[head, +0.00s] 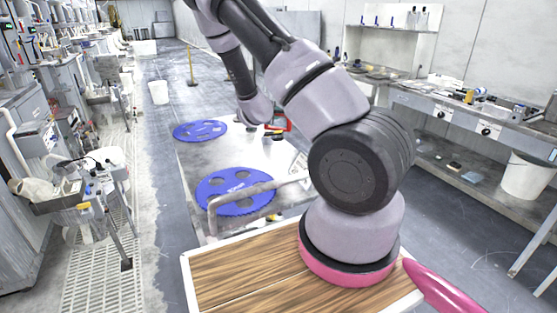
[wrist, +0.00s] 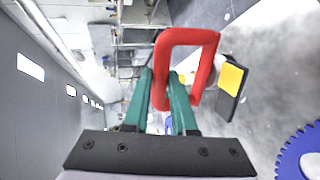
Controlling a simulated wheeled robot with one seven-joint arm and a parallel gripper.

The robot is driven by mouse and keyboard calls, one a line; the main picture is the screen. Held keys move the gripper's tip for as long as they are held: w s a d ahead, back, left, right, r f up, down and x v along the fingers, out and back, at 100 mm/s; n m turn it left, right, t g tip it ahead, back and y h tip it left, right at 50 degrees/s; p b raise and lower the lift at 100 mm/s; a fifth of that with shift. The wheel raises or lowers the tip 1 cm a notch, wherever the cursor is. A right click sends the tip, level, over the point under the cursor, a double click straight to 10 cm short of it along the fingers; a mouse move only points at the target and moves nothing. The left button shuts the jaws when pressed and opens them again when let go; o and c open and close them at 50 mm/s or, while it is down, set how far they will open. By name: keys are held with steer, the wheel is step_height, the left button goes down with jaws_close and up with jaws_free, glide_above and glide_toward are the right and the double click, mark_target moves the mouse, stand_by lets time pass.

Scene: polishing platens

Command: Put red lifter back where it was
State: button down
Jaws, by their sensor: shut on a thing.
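The red lifter, a red loop-shaped handle, shows in the wrist view (wrist: 210,62) and partly in the head view (head: 287,122). My gripper (wrist: 167,85) has its green fingers shut on one side of the red loop. In the head view my gripper (head: 272,133) is small and mostly hidden by my arm, over the far right part of the grey table (head: 210,160). A black piece with a yellow patch (wrist: 232,80) is right beside the red loop; I cannot tell whether it belongs to the lifter.
Two blue toothed platens with holes lie on the grey table, one far (head: 200,124) and one near (head: 240,207). A blue platen edge (wrist: 290,160) shows in the wrist view. Workbenches line both sides. A white bucket (head: 159,92) stands on the floor beyond the table.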

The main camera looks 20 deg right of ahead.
mark_target(276, 137)
steer(key=shift+w+d, duration=0.1)
steer(key=shift+f, duration=4.7)
steer(key=shift+f, duration=0.1)
steer(key=c, duration=0.7)
jaws_free()
steer(key=shift+c, duration=0.2)
